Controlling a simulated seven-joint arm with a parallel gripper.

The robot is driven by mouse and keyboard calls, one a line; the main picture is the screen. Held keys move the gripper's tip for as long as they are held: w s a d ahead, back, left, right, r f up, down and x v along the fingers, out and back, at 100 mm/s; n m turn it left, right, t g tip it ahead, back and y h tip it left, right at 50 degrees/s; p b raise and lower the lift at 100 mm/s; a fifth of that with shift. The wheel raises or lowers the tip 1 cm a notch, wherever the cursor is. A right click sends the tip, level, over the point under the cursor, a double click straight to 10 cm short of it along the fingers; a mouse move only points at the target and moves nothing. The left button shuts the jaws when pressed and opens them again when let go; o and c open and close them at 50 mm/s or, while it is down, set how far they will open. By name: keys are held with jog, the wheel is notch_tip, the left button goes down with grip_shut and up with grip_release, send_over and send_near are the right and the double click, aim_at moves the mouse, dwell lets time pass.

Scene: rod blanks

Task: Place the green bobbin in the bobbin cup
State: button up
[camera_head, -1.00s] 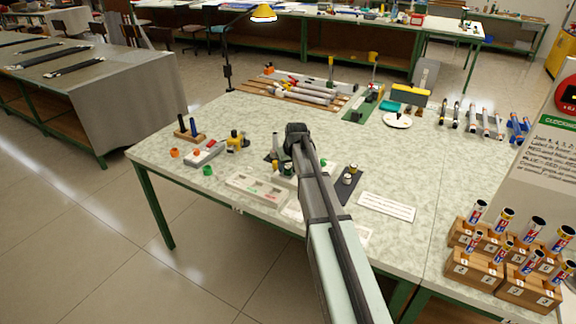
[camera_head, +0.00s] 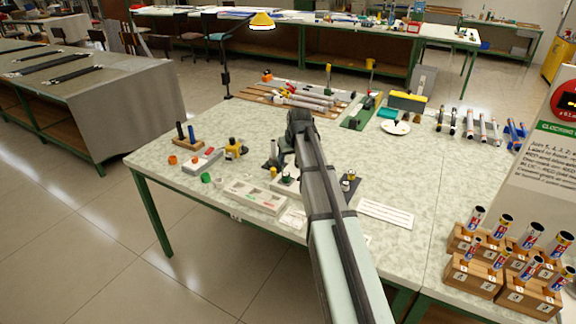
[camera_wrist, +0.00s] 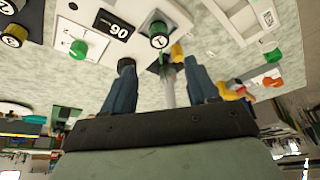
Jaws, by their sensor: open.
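A small green round piece (camera_head: 206,178), which looks like the green bobbin, stands on the table left of the white tray. In the wrist view it shows at the right (camera_wrist: 275,55). I cannot surely tell which thing is the bobbin cup; a small orange round piece (camera_head: 172,160) stands farther left. My gripper (camera_wrist: 159,66) is open with nothing held; a grey post (camera_wrist: 167,88) shows between its fingers, apart or not I cannot tell. A green-topped piece (camera_wrist: 159,41) lies just beyond the fingertips. In the head view my arm hides the fingers.
A white compartment tray (camera_head: 235,189) lies near the front edge. A white box with a green knob (camera_wrist: 90,30) is close to my gripper. A wooden block with dark pegs (camera_head: 188,142) and a yellow device (camera_head: 234,150) stand left. Grey rods (camera_head: 305,100) lie behind.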

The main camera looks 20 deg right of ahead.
jog(key=shift+v, duration=1.25)
jog(key=shift+o, duration=0.4)
jog(key=shift+o, duration=0.9)
jog(key=shift+d, duration=0.25)
jog(key=o, duration=0.4)
jog(key=shift+m, duration=0.4)
jog(key=d, duration=0.1)
jog(key=d+r, duration=0.1)
jog(key=d, duration=0.1)
jog(key=w+d+r, duration=0.1)
jog(key=d, duration=0.1)
jog(key=shift+w+d, duration=0.1)
jog(key=shift+d, duration=0.05)
jog(key=shift+o, duration=0.6)
jog(key=w+d+r, duration=0.3)
jog(key=w+d, duration=0.2)
jog(key=d, duration=0.1)
jog(key=shift+d+r+m+h, duration=0.15)
jog(key=shift+d+m+h, duration=0.05)
jog(key=shift+m+h, duration=0.2)
jog(key=w+d+r+m+g, duration=0.2)
jog(key=w+d, duration=0.1)
jog(key=s+f+m+g, duration=0.2)
jog(key=f+m, duration=0.4)
jog(key=f, duration=0.4)
jog(key=shift+s+g, duration=0.3)
jog(key=shift+s, duration=0.3)
jog(key=shift+a, duration=0.15)
